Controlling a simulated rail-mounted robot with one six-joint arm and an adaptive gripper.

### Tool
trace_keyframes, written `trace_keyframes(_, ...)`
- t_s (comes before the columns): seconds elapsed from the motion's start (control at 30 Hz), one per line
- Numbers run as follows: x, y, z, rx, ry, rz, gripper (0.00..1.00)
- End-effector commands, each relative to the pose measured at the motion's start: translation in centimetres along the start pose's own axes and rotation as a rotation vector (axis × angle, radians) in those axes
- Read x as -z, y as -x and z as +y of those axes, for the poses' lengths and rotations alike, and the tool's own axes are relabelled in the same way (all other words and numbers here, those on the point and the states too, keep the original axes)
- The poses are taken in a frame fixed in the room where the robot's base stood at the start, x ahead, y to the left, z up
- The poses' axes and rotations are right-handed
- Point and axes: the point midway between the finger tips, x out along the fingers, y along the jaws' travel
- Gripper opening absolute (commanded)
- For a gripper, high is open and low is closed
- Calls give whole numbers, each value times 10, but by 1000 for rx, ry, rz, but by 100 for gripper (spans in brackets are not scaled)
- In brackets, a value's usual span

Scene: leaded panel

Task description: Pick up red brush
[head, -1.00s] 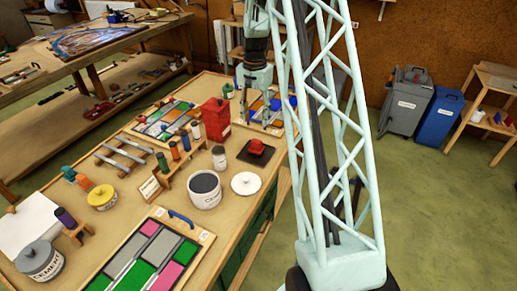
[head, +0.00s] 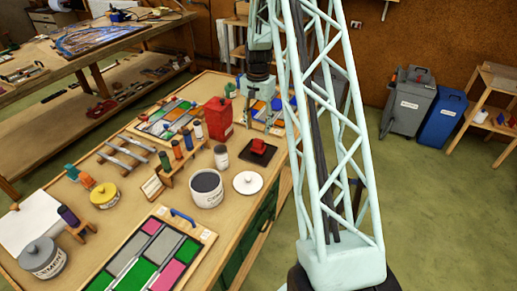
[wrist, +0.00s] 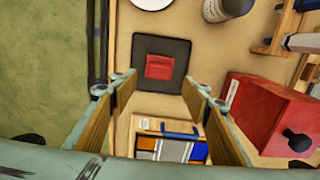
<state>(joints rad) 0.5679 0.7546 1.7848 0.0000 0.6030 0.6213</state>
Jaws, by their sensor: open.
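The red brush (head: 258,145) rests on a square black tray (head: 266,157) near the right edge of the workbench. In the wrist view the brush (wrist: 159,67) shows as a small red block in the middle of the dark tray (wrist: 147,46). My gripper (head: 257,117) is open and empty, above the bench on the far side of the tray. In the wrist view its two fingers (wrist: 160,88) are spread wide, with the brush seen beyond the tips and between them. The gripper is apart from the brush.
A red canister (head: 217,119) stands left of the gripper. A white lid (head: 248,183), a grey-topped pot (head: 206,188) and a small jar (head: 221,157) stand nearer. A panel with coloured panes (wrist: 171,146) lies below the fingers. Green floor lies beyond the bench edge.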

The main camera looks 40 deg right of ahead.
Motion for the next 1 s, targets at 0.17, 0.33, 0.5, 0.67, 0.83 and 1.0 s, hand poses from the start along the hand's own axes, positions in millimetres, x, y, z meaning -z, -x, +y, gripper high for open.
trace_keyframes(0.17,0,-21,0,-1,0,-1,43)
trace_keyframes(0.33,0,-34,0,0,0,0,43)
trace_keyframes(0.5,0,-40,0,0,0,0,43)
trace_keyframes(0.67,0,-41,0,1,0,1,43)
trace_keyframes(0.83,0,-41,0,0,0,1,43)
trace_keyframes(1.0,0,-45,0,0,0,0,43)
